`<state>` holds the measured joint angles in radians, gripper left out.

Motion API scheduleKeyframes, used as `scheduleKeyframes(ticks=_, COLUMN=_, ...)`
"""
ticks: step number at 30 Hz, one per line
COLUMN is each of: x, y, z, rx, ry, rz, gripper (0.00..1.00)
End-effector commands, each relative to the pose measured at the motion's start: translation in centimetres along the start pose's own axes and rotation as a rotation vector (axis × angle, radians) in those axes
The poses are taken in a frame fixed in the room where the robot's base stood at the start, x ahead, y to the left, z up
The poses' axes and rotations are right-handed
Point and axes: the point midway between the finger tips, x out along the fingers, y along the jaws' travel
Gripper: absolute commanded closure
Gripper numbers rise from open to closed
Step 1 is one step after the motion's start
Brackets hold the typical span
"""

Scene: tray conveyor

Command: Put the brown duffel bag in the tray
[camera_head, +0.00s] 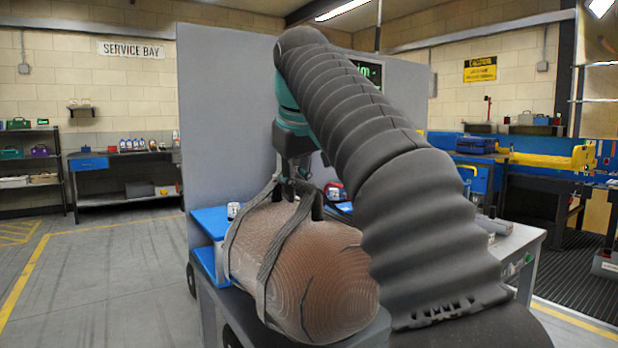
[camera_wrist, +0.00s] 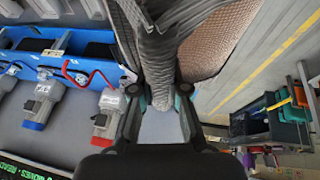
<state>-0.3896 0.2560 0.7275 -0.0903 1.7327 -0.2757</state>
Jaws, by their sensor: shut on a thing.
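The brown duffel bag (camera_head: 335,262) has grey straps and sits in the lower middle of the head view. My gripper (camera_head: 294,178) is above the bag, shut on its gathered grey straps. In the wrist view, the straps (camera_wrist: 155,45) run between the fingers of my gripper (camera_wrist: 158,95), with the bag's brown side (camera_wrist: 225,40) beyond. A blue tray-like surface (camera_head: 208,222) shows behind and left of the bag, partly hidden by it. Its blue rim (camera_wrist: 72,69) appears to show in the wrist view. I cannot tell whether the bag touches anything below.
Small grey devices with a red base (camera_wrist: 107,118) and a blue base (camera_wrist: 40,110) stand beside the blue rim. A grey panel (camera_head: 225,100) rises behind the work area. A workbench (camera_head: 110,165) stands far left. The floor (camera_head: 110,265) at left is clear.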

Motion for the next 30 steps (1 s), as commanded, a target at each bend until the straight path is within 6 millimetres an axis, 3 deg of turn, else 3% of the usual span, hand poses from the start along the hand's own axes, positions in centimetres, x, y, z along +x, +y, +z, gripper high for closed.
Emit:
scheduleKeyframes(ticks=7, x=0.5, y=-0.1, z=0.5, rx=0.001, ry=0.004, rz=0.002, gripper=1.00)
scheduleKeyframes(ticks=16, x=3.1, y=-0.6, z=1.6, rx=0.000, ry=0.004, rz=0.001, gripper=1.00)
scheduleKeyframes(ticks=30, x=3.5, y=-0.7, z=1.7, rx=0.000, ry=0.005, rz=0.002, gripper=1.00)
